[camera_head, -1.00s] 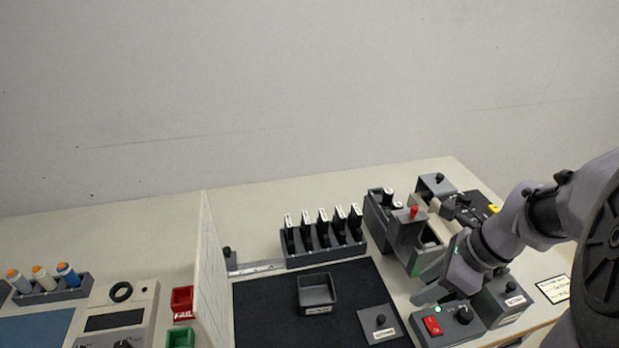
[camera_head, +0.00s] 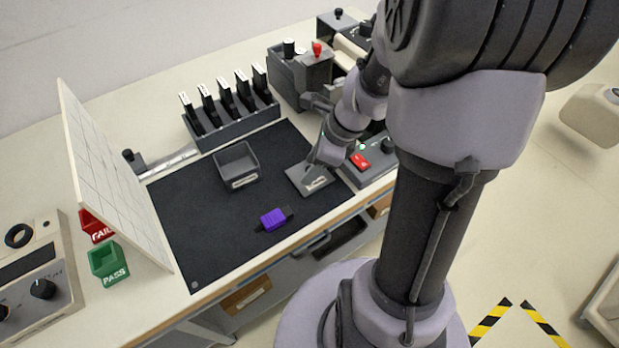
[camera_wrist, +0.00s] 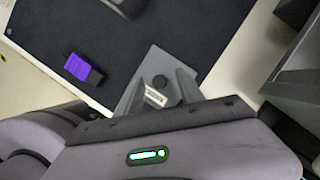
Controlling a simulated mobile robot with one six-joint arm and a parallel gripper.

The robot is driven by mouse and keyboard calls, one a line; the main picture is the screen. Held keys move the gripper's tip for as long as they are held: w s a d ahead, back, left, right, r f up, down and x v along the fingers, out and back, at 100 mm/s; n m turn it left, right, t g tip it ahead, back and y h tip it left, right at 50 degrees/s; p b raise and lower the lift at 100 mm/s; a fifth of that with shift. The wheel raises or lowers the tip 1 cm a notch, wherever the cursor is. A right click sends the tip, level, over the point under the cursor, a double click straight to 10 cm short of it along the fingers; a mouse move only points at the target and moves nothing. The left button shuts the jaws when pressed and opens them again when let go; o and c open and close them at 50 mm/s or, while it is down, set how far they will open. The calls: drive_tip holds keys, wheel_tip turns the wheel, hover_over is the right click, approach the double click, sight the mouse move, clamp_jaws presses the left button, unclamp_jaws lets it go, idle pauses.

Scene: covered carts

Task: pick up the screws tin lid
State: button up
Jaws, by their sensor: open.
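The screws tin lid, a flat grey plate (camera_head: 302,178) with a dark knob and a white label, lies on the right end of the black mat. Its label is too small to read. In the wrist view the lid (camera_wrist: 158,62) shows its round black knob between my fingertips. My gripper (camera_wrist: 158,90) is open, with one finger on each side of the knob and label. In the head view my gripper (camera_head: 325,160) is right over the lid and hides part of it. I cannot tell if the fingers touch the lid.
An open grey tin (camera_head: 237,166) stands left of the lid on the black mat (camera_head: 195,220). A purple-bodied device (camera_head: 275,218) lies near the mat's front edge. A box with a red switch (camera_head: 359,160) is close right of the lid. A slotted rack (camera_head: 235,130) stands behind.

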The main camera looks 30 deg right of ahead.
drive_tip(key=shift+r, duration=0.1)
clamp_jaws()
drive_tip(key=shift+r, duration=0.1)
